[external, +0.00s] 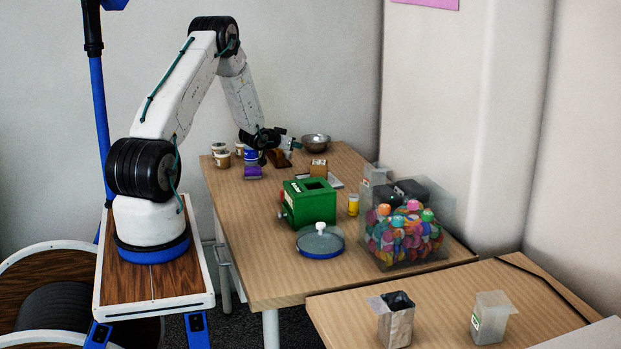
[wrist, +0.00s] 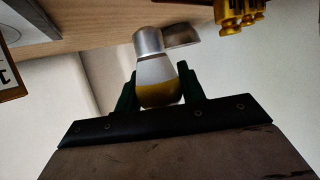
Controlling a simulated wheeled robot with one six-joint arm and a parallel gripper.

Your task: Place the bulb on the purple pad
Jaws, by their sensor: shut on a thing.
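My gripper (external: 288,142) is over the far part of the wooden table in the external view. In the wrist view its two green fingers (wrist: 158,72) are shut on the bulb (wrist: 157,72), which has a silver base, a white middle and a yellowish round end. The silver base points away from the gripper. The purple pad (external: 252,173) lies on the table to the left of and below the gripper in the picture. A blue item (external: 250,157) stands at its back edge; I cannot tell whether it touches the pad.
The table's left front is clear.

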